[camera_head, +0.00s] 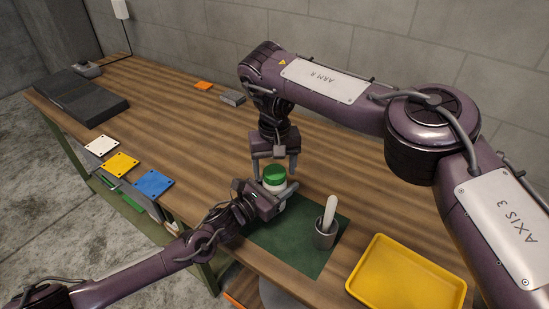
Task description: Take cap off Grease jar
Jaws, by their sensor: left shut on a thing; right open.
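The grease jar (281,207) is white with a green cap (274,172) and appears upright over the green mat (290,247). The cap is on top of the jar. My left gripper (284,193) is shut on the jar's body from the front left and hides much of it. My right gripper (274,163) points down from above, open, with its fingers around or just above the cap. I cannot tell whether the fingers touch the cap.
A grey cup (325,236) with a white-handled tool (330,212) stands right of the jar. A yellow tray (408,278) lies at front right. White (101,146), yellow (121,165) and blue (153,184) plates lie along the left edge.

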